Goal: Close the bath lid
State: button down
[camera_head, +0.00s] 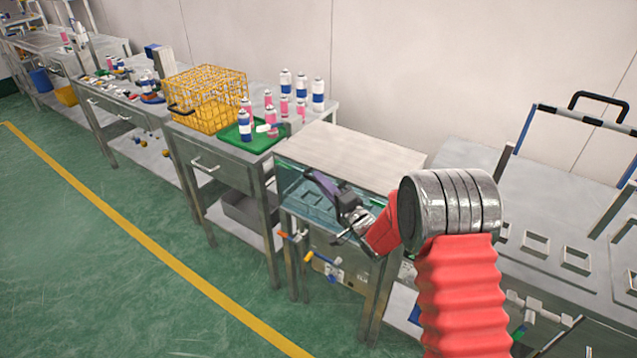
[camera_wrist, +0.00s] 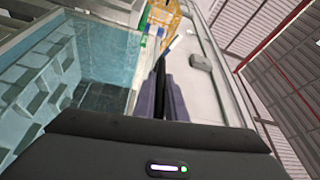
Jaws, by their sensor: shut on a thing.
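The bath (camera_head: 330,208) is a glass-walled tank with blue-green water; its clear wall and several blocks inside show in the wrist view (camera_wrist: 95,60). Its pale lid (camera_head: 350,155) spreads over the top and looks flat or nearly so; I cannot tell whether it touches the rim all around. My gripper (camera_head: 312,178) is at the front side of the bath, by the lid's front edge, pointing left. In the wrist view its dark purple fingers (camera_wrist: 165,98) are close together, shut at the lid's edge. The exact contact is hidden between the fingers.
Left of the bath, a bench holds a green tray (camera_head: 252,138), several spray cans (camera_head: 302,88) and a yellow wire basket (camera_head: 207,98). Valves and pipes (camera_head: 325,265) are below the bath. A grey table with frames (camera_head: 545,240) stands right. The green floor in front is clear.

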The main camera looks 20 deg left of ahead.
jog(key=c, duration=2)
grip_release()
jog(key=shift+w+d+f, duration=0.1)
jog(key=shift+d+f, duration=0.15)
jog(key=shift+f, duration=0.3)
jog(key=shift+o, duration=1)
jog(key=shift+a+r, duration=0.15)
jog(key=shift+a, duration=0.05)
jog(key=v, duration=1.4)
jog(key=shift+a, duration=0.1)
